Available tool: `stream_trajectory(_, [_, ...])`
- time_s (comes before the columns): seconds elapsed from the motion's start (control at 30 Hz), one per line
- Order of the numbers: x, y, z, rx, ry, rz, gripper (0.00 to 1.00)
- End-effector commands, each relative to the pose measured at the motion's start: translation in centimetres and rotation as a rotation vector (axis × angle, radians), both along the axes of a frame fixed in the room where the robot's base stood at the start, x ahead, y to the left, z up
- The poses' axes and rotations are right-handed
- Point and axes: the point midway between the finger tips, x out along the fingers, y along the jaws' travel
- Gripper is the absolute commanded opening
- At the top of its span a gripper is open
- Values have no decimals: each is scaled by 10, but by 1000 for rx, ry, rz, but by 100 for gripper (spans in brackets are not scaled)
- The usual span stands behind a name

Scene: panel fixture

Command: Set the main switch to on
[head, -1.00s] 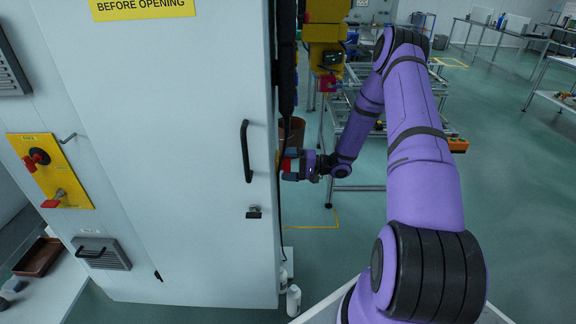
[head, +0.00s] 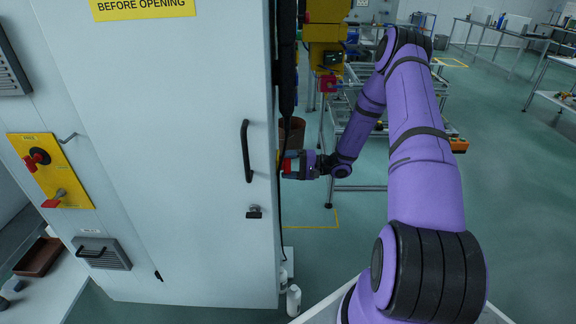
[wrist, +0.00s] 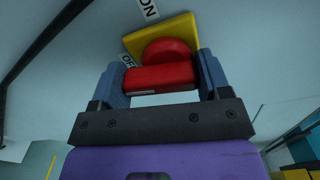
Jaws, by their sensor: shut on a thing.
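The main switch has a red handle (wrist: 160,76) with a round red hub on a yellow plate (wrist: 184,28). In the wrist view an ON label (wrist: 147,8) sits above the plate and a partly hidden OFF label (wrist: 128,61) sits at its left. My gripper (wrist: 161,80) is shut on the red handle, with one blue finger on each side of it. In the head view my gripper (head: 292,166) is at the cabinet's right side, with a little of the red handle (head: 287,166) showing. The switch plate is mostly hidden there by the cabinet edge.
The grey cabinet (head: 200,230) fills the left, with a black door handle (head: 247,150). Its front carries a yellow panel (head: 51,172) with other red controls. A black cable (head: 282,210) hangs along its right edge. A white bottle (head: 293,300) stands on the floor below.

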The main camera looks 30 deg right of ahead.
Motion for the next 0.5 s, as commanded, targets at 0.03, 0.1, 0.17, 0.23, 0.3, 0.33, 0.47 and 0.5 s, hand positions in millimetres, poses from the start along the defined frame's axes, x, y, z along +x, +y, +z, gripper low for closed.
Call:
stream_trajectory(0.03, [-1,-1,-1,20,32,-3,47])
stream_trajectory(0.1, [-1,0,0,55,84,-2,47])
stream_trajectory(0.17, [-1,0,0,86,130,-2,47])
stream_trajectory(0.23, [-2,0,0,124,186,-2,47])
stream_trajectory(0.3, [-2,0,0,161,241,-2,47])
stream_trajectory(0.33, [-2,0,0,177,264,-2,47])
stream_trajectory(0.47, [-3,0,0,246,367,-3,47])
stream_trajectory(0.5, [-3,1,1,267,399,-3,47])
